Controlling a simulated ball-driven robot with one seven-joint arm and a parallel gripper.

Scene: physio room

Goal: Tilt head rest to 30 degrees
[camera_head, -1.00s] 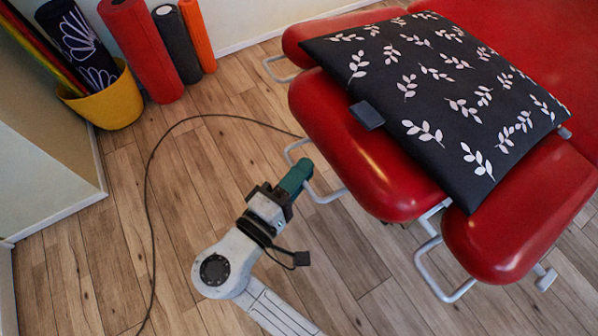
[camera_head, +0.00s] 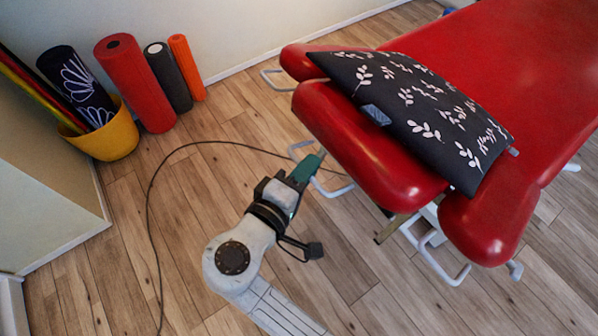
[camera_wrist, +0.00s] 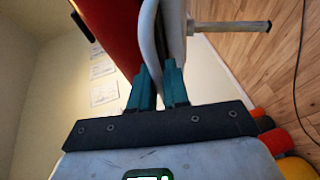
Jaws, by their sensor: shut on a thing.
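The red head rest (camera_head: 365,145) is the middle pad at the near end of the treatment table. It appears tilted, with a metal bracket showing beneath it. A pale tube handle (camera_head: 343,189) sticks out from its lower side. My gripper (camera_head: 318,158) is at this handle, below the left edge of the pad. In the wrist view, the teal fingers of my gripper (camera_wrist: 158,88) are shut on the pale curved handle (camera_wrist: 150,42), beside the red pad (camera_wrist: 110,35). The exact tilt angle cannot be read.
A dark leaf-patterned pillow (camera_head: 430,110) lies across the head rest and table (camera_head: 500,50). Red side pads (camera_head: 485,225) flank the head rest. A cable (camera_head: 152,215) crosses the floor. A yellow basket (camera_head: 108,138) and foam rolls (camera_head: 135,85) stand by the wall.

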